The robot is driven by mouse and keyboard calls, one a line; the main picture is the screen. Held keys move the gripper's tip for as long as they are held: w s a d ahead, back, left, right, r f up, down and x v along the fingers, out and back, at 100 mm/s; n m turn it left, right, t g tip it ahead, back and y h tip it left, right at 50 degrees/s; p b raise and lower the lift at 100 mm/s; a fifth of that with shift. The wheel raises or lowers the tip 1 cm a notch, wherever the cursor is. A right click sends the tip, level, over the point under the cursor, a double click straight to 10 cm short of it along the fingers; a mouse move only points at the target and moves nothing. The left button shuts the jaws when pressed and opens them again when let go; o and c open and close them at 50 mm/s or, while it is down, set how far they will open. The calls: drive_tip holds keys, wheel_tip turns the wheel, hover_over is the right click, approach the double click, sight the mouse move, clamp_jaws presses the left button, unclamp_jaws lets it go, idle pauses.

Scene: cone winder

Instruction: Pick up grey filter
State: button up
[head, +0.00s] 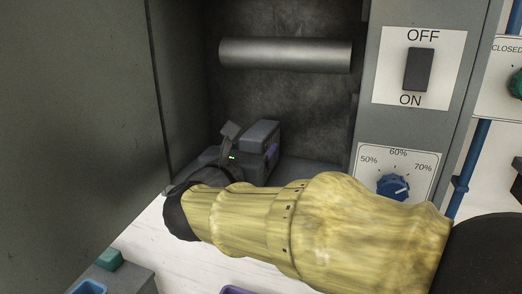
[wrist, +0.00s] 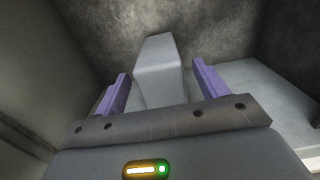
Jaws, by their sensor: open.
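The grey filter, which I take to be the tapered grey block (head: 262,133), stands on the floor of the open cabinet in the head view. In the wrist view the grey filter (wrist: 158,66) rises straight ahead between the two purple fingers. My gripper (wrist: 160,82) is open, with one finger on each side of the block and gaps showing beside it. I cannot tell whether either finger touches it. In the head view my gripper (head: 266,152) is partly hidden behind my yellow-sleeved arm, and the lower part of the filter is hidden too.
A metal cylinder (head: 285,55) spans the cabinet above my gripper. The open grey door (head: 75,120) stands at the left. A panel at the right carries an OFF/ON switch (head: 418,69) and a blue dial (head: 393,187).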

drive_tip(key=p+x, duration=0.4)
drive_tip(key=shift+w+d, duration=0.15)
drive_tip(key=shift+d, duration=0.05)
drive_tip(key=shift+w+f, duration=0.2)
drive_tip(key=shift+w, duration=0.15)
drive_tip(key=shift+a, duration=0.1)
drive_tip(key=shift+s, duration=0.2)
drive_tip(key=shift+w, duration=0.1)
drive_tip(key=c, duration=1.2)
drive_tip(key=shift+r, duration=0.15)
wheel_tip(320, 180, up, 10)
drive_tip(key=b, duration=0.3)
